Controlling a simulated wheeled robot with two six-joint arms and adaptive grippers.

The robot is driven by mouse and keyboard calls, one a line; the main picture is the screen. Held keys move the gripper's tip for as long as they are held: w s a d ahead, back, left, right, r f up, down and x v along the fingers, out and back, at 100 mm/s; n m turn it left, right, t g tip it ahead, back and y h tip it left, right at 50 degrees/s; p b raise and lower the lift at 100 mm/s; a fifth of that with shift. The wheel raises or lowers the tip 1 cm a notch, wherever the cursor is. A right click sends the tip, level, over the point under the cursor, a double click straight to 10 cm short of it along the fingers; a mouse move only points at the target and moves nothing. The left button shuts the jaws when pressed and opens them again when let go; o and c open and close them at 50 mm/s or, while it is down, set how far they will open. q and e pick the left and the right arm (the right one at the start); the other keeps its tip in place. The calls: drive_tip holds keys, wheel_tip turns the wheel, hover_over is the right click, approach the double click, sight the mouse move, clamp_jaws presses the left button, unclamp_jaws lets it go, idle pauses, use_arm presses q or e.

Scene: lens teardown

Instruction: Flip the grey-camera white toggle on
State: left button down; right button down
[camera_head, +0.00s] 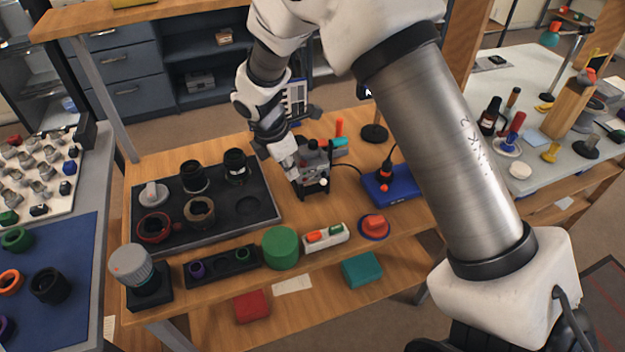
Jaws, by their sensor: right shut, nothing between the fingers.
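The grey camera (316,170) stands upright on the wooden workbench, right of the dark lens tray. A small white knob (323,182), which looks like the toggle, shows on its near face; whether it is on or off is too small to tell. My right gripper (293,172) reaches down from above and is shut and empty at the camera's left side. It covers part of that side, and I cannot tell whether it touches the camera. My left gripper is not in view.
The dark tray (262,219) holds several lens parts. A green cylinder (281,248), a white switch box (325,238) and a red button (375,226) stand in front. A blue box (391,187) with a cable is right of the camera.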

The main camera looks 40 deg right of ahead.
sight(323, 179)
drive_tip(key=x, duration=0.7)
drive_tip(key=shift+s+d+f, duration=0.1)
drive_tip(key=shift+s+f, duration=0.05)
drive_tip(key=shift+s, duration=0.05)
drive_tip(key=d+p, duration=0.1)
drive_tip(key=d, duration=0.2)
drive_tip(key=shift+w+d+f, duration=0.1)
drive_tip(key=shift+d, duration=0.55)
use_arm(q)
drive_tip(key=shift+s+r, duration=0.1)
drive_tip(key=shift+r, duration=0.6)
use_arm(e)
drive_tip(key=shift+a, duration=0.1)
